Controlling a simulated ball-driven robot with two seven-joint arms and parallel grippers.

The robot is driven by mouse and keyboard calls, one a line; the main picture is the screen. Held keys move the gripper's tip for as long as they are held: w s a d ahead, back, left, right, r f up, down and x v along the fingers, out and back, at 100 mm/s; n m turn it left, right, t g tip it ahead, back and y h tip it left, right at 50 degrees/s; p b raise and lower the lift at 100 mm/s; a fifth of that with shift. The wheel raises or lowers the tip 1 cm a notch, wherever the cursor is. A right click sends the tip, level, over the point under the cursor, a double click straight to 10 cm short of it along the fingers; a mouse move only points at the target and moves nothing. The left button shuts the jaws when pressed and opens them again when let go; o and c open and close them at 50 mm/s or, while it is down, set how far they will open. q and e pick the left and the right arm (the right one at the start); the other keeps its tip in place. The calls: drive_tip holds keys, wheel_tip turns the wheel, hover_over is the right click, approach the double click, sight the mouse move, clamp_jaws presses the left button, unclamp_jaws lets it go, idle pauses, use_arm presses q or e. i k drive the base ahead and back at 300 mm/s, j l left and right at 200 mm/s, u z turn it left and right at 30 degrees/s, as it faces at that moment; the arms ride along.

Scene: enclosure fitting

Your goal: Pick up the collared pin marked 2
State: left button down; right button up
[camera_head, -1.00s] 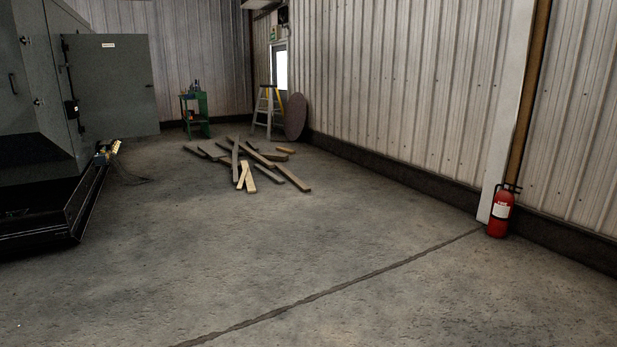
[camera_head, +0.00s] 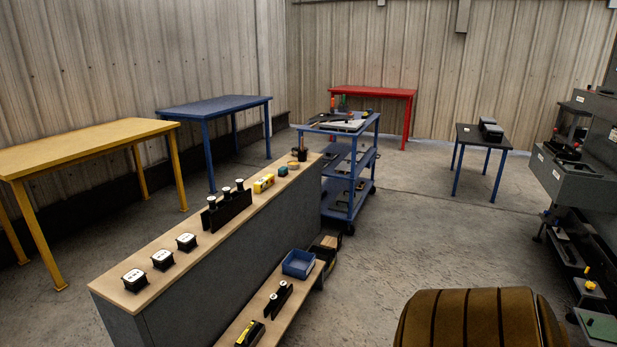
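Several pins with pale round tops stand in black holders. A black rack (camera_head: 228,210) on the wooden bench top (camera_head: 262,174) holds three upright pins (camera_head: 225,191). A smaller black holder (camera_head: 275,303) with two pale-topped pins (camera_head: 282,284) is on the low shelf in front of the bench. The numbers on the pins are too small to read, so I cannot tell which is marked 2. Neither of my grippers is in view.
Three black blocks with white tops (camera_head: 162,259) and a yellow item (camera_head: 263,183) share the bench top. A blue bin (camera_head: 299,263) is on the low shelf. A blue trolley (camera_head: 348,180) stands beyond. A brown banded object (camera_head: 470,318) fills the lower right; floor between is clear.

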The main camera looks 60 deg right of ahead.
sight(226, 191)
drive_tip(key=i+l+z, duration=0.25)
drive_tip(key=l, duration=0.25)
drive_tip(key=i+l+z, duration=0.3)
drive_tip(key=l, duration=0.15)
drive_tip(key=i+l+z, duration=0.25)
drive_tip(key=l, duration=0.2)
drive_tip(key=i+l, duration=0.35)
drive_tip(key=l, duration=0.15)
drive_tip(key=i+l, duration=0.35)
drive_tip(key=l, duration=0.2)
